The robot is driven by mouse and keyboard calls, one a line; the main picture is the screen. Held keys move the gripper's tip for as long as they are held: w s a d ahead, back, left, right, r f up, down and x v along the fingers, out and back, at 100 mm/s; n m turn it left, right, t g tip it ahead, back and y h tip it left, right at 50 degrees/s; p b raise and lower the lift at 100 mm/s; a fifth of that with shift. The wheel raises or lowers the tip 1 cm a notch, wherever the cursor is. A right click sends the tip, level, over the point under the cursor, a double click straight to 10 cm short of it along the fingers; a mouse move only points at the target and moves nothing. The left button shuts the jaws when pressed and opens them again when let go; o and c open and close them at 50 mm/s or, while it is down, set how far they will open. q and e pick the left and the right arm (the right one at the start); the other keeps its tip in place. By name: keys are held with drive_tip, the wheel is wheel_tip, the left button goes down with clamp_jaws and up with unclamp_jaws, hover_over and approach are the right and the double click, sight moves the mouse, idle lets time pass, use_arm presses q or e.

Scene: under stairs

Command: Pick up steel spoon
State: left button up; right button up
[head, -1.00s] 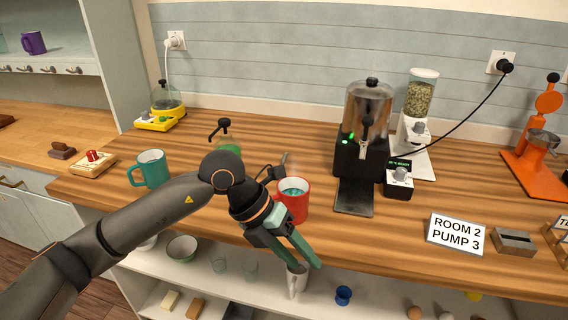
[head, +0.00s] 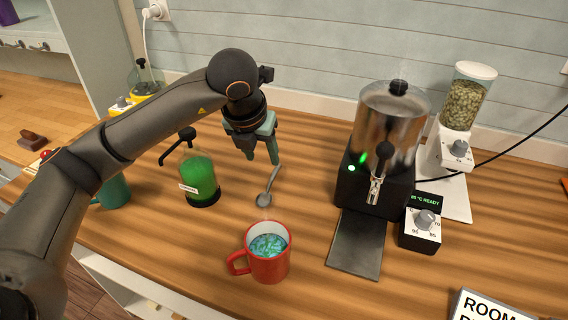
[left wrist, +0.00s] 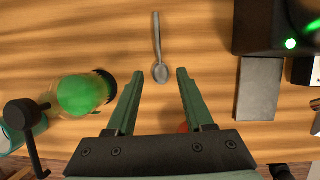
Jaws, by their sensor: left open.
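The steel spoon (head: 267,190) lies on the wooden counter, between the green pump bottle and the hot-water machine, behind the red mug. In the left wrist view the spoon (left wrist: 158,50) lies flat, its bowl nearest the gripper and its handle pointing away. My left gripper (head: 263,162) is open and empty, pointing down over the counter near the spoon's handle in the head view. In the left wrist view the spoon's bowl shows between and just beyond the two fingertips of the gripper (left wrist: 157,75). My right gripper is not in view.
A red mug (head: 268,262) with bluish contents stands in front of the spoon. The green pump bottle (head: 199,180) stands to the left. The hot-water machine (head: 376,185) with its dark tray (head: 357,245) stands to the right. A teal mug (head: 115,190) is partly behind my arm.

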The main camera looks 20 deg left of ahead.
use_arm(q)
hover_over(271, 180)
drive_tip(key=s, duration=0.3)
drive_tip(key=f, duration=0.6)
drive_tip(key=shift+w+d+p, duration=0.15)
drive_tip(key=shift+d+p, duration=0.1)
drive_tip(key=shift+p, duration=0.15)
drive_tip(key=shift+p+x, duration=0.55)
drive_tip(key=shift+x, duration=2.4)
drive_tip(key=shift+a, duration=0.1)
clamp_jaws()
